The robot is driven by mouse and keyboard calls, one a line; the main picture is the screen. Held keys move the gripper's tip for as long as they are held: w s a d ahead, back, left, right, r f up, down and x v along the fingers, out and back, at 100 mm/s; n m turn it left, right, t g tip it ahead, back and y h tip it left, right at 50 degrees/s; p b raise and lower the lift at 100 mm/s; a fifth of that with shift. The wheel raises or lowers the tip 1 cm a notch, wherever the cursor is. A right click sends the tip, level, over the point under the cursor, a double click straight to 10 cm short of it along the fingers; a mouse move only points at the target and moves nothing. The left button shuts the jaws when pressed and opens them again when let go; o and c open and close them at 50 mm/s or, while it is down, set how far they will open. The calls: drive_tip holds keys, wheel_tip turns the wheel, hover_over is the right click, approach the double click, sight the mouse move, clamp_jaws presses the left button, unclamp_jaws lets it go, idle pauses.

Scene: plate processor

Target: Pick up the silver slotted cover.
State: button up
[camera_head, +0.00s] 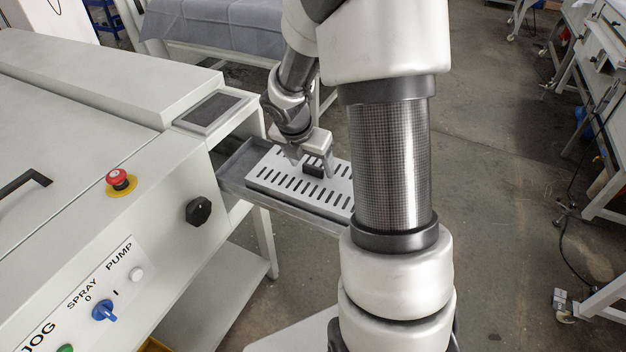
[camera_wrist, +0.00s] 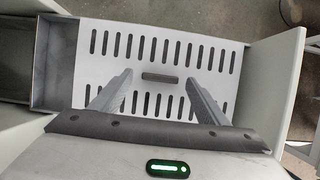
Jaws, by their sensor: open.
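The silver slotted cover (camera_head: 285,185) lies in a grey tray that sticks out from the machine's side. It has two rows of dark slots and a small dark block-shaped handle (camera_head: 313,168) in the middle. In the wrist view the cover (camera_wrist: 205,54) fills most of the tray, and the handle (camera_wrist: 159,77) shows between and just beyond the fingertips. My gripper (camera_head: 312,164) is open above the cover, with its fingers on either side of the handle in the head view. The wrist view also shows the open gripper (camera_wrist: 159,82). I cannot tell whether the fingers touch the cover.
The tray (camera_head: 236,170) has raised walls around the cover. The white machine (camera_head: 120,130) stands to the left, with a red stop button (camera_head: 118,179), a black knob (camera_head: 198,210) and a blue switch (camera_head: 104,310). Open floor (camera_head: 480,180) lies to the right.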

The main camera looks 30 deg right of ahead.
drive_tip(key=shift+w+d+f, duration=0.2)
drive_tip(key=shift+f, duration=0.45)
drive_tip(key=shift+r, duration=0.1)
drive_tip(key=c, duration=1.5)
